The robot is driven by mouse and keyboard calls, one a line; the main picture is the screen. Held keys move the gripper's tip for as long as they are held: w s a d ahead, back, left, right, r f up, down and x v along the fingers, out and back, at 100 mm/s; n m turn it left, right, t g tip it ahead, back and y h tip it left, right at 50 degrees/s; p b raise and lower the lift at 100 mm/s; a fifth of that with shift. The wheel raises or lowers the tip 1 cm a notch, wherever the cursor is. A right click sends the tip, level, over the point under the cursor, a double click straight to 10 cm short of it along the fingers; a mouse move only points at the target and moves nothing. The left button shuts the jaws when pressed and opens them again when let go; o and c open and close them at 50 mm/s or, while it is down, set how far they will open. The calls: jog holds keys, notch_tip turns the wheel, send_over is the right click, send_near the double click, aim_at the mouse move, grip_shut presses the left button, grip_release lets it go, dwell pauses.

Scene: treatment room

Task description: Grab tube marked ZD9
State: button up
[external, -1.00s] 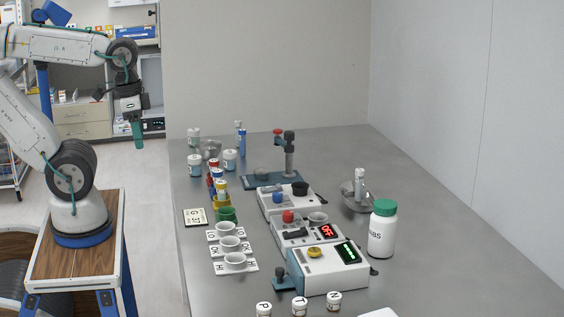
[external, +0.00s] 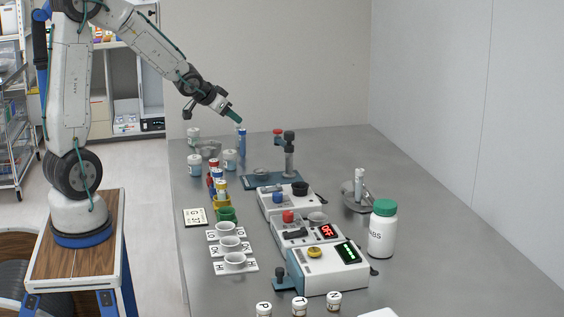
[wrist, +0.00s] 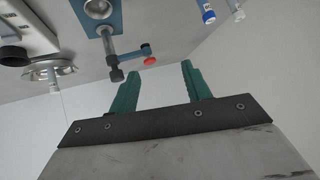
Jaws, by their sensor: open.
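No marking ZD9 is legible on any tube. Several tubes with red, blue and yellow tops (external: 213,178) stand in a yellow holder left of centre on the table. A blue and white tube (external: 242,141) stands upright at the far end. Pale tubes (external: 359,182) stand in a metal dish at the right. In the wrist view, a blue-and-white tube (wrist: 206,11) shows at the top edge. My gripper (external: 236,117) is above the far end of the table, tilted down to the right, near the far tube in the picture. Its green fingers (wrist: 158,68) are apart and empty.
A stand with a red knob (external: 289,155) rises at the back. White devices (external: 325,268) fill the middle. A white bottle with green cap (external: 382,230) stands right. White cups (external: 235,260) and jars (external: 230,160) are on the left side. The right table side is mostly clear.

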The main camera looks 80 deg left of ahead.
jog(key=w+a+f+t, duration=0.1)
jog(key=a+f+t, duration=0.1)
jog(key=a+f, duration=0.5)
jog(key=t, duration=0.2)
send_near(242, 130)
jog(key=w+f, duration=0.1)
jog(key=w, duration=0.1)
jog(key=shift+n+y, duration=0.3)
jog(key=shift+n, duration=0.1)
jog(key=x, duration=0.8)
jog(key=shift+s+a+f, duration=0.1)
jog(key=shift+a+f, duration=0.2)
jog(key=shift+f, duration=0.15)
grip_shut()
